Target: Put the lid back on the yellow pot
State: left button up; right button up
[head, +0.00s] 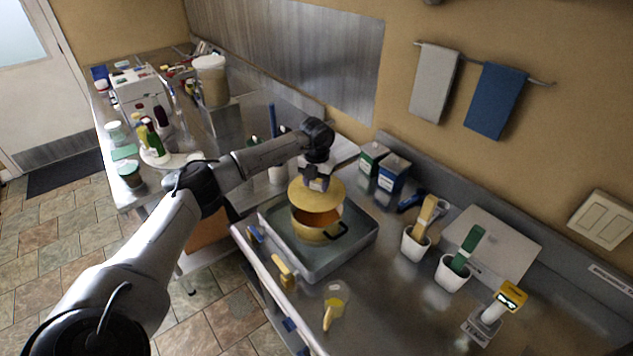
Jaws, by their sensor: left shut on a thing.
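The yellow pot (312,232) stands in a grey metal tray on the steel counter, its orange-brown contents partly showing. A dark handle sticks out at its right side. The yellow lid (318,199) is held over the far part of the pot's opening, and the near part of the opening is uncovered. I cannot tell whether the lid touches the rim. My left gripper (318,184) points down from above and is shut on the lid; its fingertips are small and partly hidden. My right gripper is not in view.
The metal tray (361,247) has raised walls around the pot. Two cartons (391,174) stand behind it. White cups (415,243) with brushes stand to the right, near a grey board (492,240). A yellow-handled tool (284,272) lies at the front edge.

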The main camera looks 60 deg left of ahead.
aim_at(317, 190)
pick_arm(q)
jog(key=shift+f+b, duration=1.3)
jog(key=shift+f, duration=0.45)
jog(key=shift+f+b, duration=0.55)
jog(key=shift+f, duration=0.65)
jog(key=shift+r, duration=0.1)
jog(key=shift+f+p, duration=0.2)
jog(key=shift+p, duration=0.1)
dwell(0.6)
